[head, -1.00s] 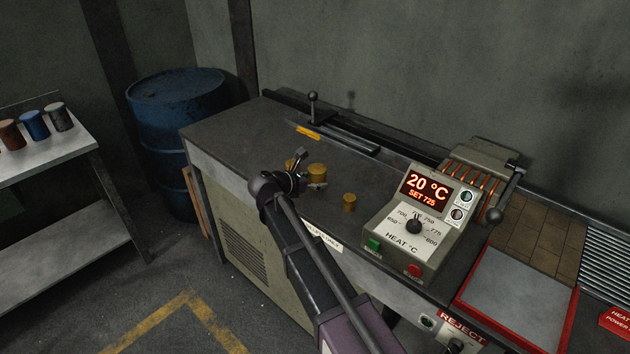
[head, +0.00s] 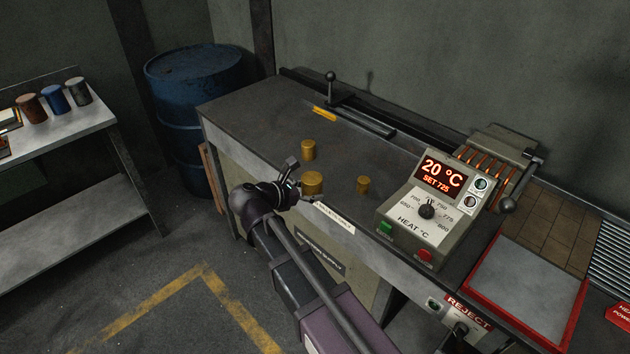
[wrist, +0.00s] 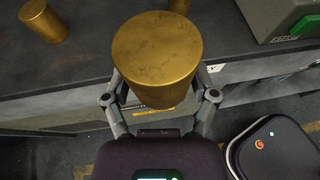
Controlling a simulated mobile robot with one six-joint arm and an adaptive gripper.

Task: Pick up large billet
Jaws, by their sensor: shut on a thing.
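The large billet (head: 312,184) is a brass-coloured cylinder, held upright by my gripper (head: 306,182) near the bench's front edge. In the wrist view the large billet (wrist: 157,55) fills the upper middle, with the fingers of my gripper (wrist: 160,97) closed on its two sides. Its height above the bench is hard to tell. A narrower brass billet (head: 308,150) stands behind it on the bench. A small brass billet (head: 363,185) stands to its right.
The heater control box (head: 430,205), reading 20 °C, stands right of the billets. A red-rimmed tray (head: 527,288) lies further right. A blue drum (head: 190,110) and a side table with coloured cylinders (head: 55,98) stand left. The bench's left part is bare.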

